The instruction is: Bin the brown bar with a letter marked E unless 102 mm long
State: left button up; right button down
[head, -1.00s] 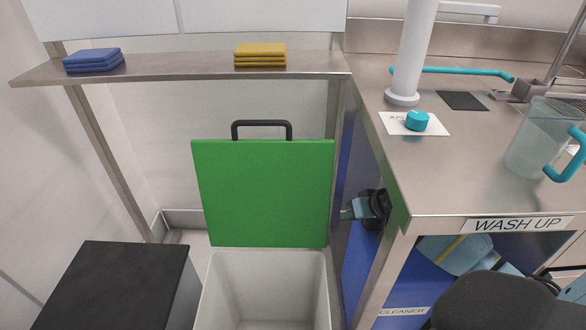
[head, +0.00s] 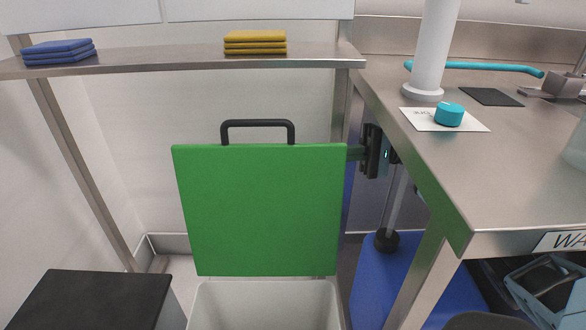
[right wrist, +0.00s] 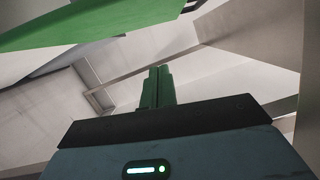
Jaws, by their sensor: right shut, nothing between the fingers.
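No brown bar shows in either view. The bin (head: 205,304) is a pale open box at the bottom centre of the head view. Its green lid (head: 258,210) stands upright behind the opening, with a black handle (head: 258,124) on its top edge. My right gripper (head: 354,153) is at the lid's upper right edge, fingers pointing left; I cannot tell whether they touch it. In the right wrist view its green fingers (right wrist: 157,88) are together and empty, and the green lid (right wrist: 95,24) passes across the upper left. My left gripper is not in view.
A steel shelf (head: 170,61) carries blue cloths (head: 58,52) and yellow cloths (head: 255,42). The steel counter (head: 450,180) on the right holds a teal knob (head: 449,114) on a white card. A black-topped box (head: 95,300) stands left of the bin.

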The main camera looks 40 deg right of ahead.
aim_at(296, 167)
jog(key=a+p, duration=0.1)
jog(key=a, duration=0.2)
jog(key=w+a+r+p, duration=0.1)
jog(key=a, duration=0.3)
jog(key=a+p, duration=0.1)
jog(key=a, duration=0.2)
jog(key=shift+w+a+r, duration=0.25)
jog(key=shift+w+a, duration=0.05)
jog(key=shift+a, duration=0.1)
jog(key=shift+s+a+f+p, duration=0.1)
jog(key=shift+s+a+p, duration=0.35)
jog(key=shift+p, duration=0.1)
